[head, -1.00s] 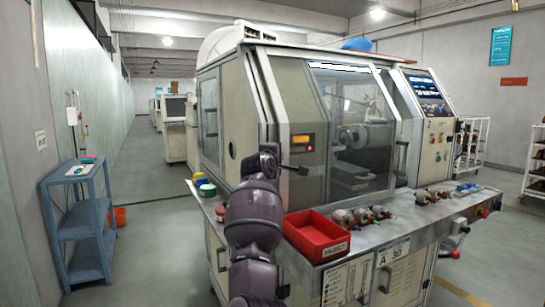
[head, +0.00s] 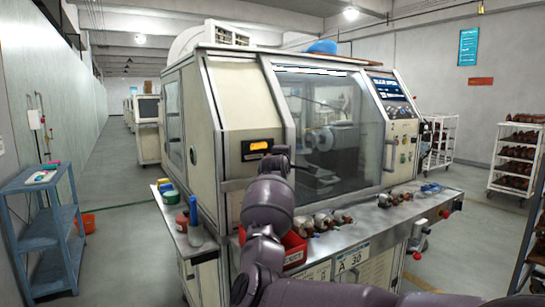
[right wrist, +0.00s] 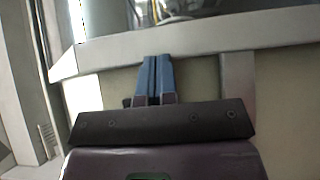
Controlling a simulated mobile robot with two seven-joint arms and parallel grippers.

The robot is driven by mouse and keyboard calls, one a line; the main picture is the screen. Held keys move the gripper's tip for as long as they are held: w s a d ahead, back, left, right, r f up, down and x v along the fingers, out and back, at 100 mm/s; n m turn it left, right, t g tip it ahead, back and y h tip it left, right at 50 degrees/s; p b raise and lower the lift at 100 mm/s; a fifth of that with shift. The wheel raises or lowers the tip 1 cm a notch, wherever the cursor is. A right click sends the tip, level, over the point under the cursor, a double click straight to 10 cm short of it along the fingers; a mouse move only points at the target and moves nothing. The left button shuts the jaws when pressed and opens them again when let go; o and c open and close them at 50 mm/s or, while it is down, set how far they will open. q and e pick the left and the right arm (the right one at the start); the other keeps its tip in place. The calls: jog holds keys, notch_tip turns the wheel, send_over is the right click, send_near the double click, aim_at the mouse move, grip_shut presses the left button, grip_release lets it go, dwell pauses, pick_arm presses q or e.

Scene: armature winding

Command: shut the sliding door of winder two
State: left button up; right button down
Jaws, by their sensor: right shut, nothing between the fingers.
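Winder two stands in front of me, a cream cabinet marked A 30 (head: 352,262). Its sliding door (head: 345,115) is a grey-framed clear pane across the front, with an upright handle (head: 389,150) near its right edge. Winding parts show through the pane. I cannot tell whether the door is fully shut. My right gripper (head: 285,163) is near the door's lower left, by the yellow display. In the right wrist view its blue fingers (right wrist: 155,72) are together and empty, in front of a pale frame bar; contact cannot be told. My left gripper is not in view.
A red bin (head: 293,252), partly behind my arm, and several armatures (head: 330,219) sit on the front ledge. Tape rolls (head: 167,190) and a blue bottle (head: 195,226) stand at its left. A blue shelf (head: 42,220) is at left, white racks (head: 518,160) at right.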

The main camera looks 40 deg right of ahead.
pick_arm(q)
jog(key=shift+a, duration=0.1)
pick_arm(e)
jog(key=shift+s+d, duration=0.25)
jog(key=shift+d, duration=0.8)
